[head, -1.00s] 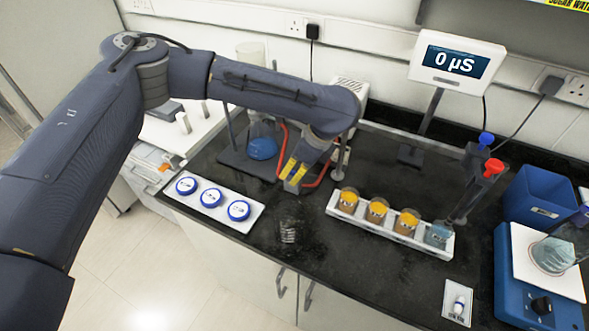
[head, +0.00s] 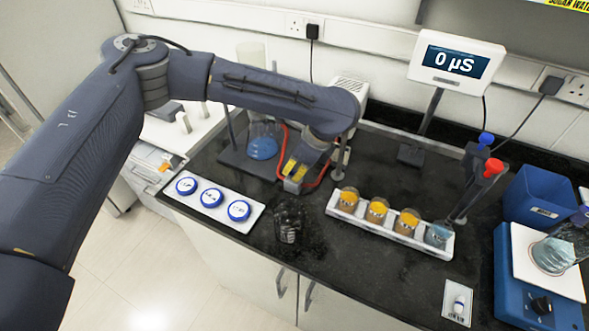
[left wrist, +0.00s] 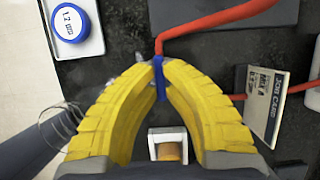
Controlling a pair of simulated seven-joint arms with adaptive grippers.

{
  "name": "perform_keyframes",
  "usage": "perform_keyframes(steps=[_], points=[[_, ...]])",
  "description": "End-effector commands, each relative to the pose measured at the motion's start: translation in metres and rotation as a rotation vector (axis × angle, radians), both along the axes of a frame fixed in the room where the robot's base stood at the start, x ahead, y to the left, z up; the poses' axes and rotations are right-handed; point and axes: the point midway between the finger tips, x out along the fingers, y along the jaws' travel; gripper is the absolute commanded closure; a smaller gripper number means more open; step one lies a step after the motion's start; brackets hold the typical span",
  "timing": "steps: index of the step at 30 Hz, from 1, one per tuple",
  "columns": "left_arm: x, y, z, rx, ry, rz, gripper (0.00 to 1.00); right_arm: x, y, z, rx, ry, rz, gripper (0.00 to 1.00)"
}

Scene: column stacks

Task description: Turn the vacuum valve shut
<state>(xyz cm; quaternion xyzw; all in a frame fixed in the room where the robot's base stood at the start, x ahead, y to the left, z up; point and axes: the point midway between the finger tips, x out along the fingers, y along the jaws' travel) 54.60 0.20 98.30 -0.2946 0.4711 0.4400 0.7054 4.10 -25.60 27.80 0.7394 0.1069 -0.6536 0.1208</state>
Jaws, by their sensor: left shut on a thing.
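The vacuum valve's blue handle (left wrist: 158,78) shows in the left wrist view, beside the end of a red hose (left wrist: 215,22). The yellow fingertips of my left gripper (left wrist: 158,68) are closed on it from both sides. In the head view my left gripper (head: 295,174) points down at the bench by the red tubing (head: 322,176), and its own wrist and fingers hide the valve. I cannot read the handle's exact angle. My right gripper is not in view.
A flask with blue liquid (head: 262,148) stands behind the gripper. A white tray with blue-lidded jars (head: 211,197) is to the left. A clear glass vessel (head: 290,222) stands in front. A rack of amber beakers (head: 377,210) is to the right.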

Motion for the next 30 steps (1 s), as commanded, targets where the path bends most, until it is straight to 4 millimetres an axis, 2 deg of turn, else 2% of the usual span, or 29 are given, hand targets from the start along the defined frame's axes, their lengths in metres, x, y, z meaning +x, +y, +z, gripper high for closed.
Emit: perform_keyframes(steps=[11, 30], points=[[-0.0004, 0.0006, -0.0002, 0.001, 0.0, -0.092, 1.0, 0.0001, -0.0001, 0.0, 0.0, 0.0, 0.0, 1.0], [-0.0029, 0.0026, -0.0012, 0.001, 0.002, -0.668, 1.0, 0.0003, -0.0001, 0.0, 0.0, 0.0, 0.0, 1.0]])
